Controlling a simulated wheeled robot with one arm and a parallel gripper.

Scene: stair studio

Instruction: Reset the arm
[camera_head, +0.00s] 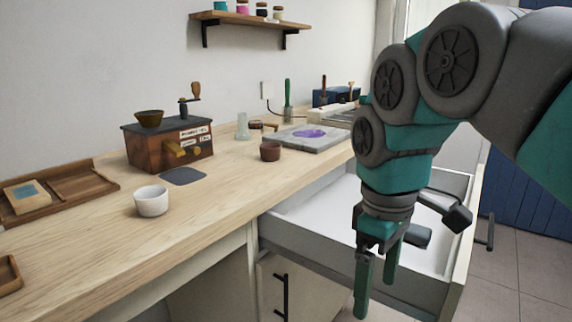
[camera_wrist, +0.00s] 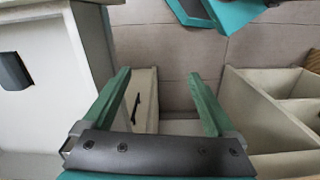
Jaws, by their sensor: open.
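My gripper (camera_head: 376,287) hangs pointing down at the right in the head view, in front of the open drawer (camera_head: 300,222). Its two green fingers are apart, with nothing visible between them. In the wrist view my gripper (camera_wrist: 162,98) is also open and empty, with the floor and a narrow pale panel with a dark handle (camera_wrist: 136,108) beyond the fingers. My arm is bent, coming in from the upper right. It hides part of the drawer and the far end of the counter.
The wooden counter (camera_head: 110,245) holds a white cup (camera_head: 151,200), a brown cup (camera_head: 270,151), a wooden grinder box (camera_head: 170,150) and a grey slab (camera_head: 312,138) with a purple patch. The drawer juts out below the counter. A shelf (camera_head: 250,18) with jars hangs above. Tiled floor (camera_head: 515,255) is clear at right.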

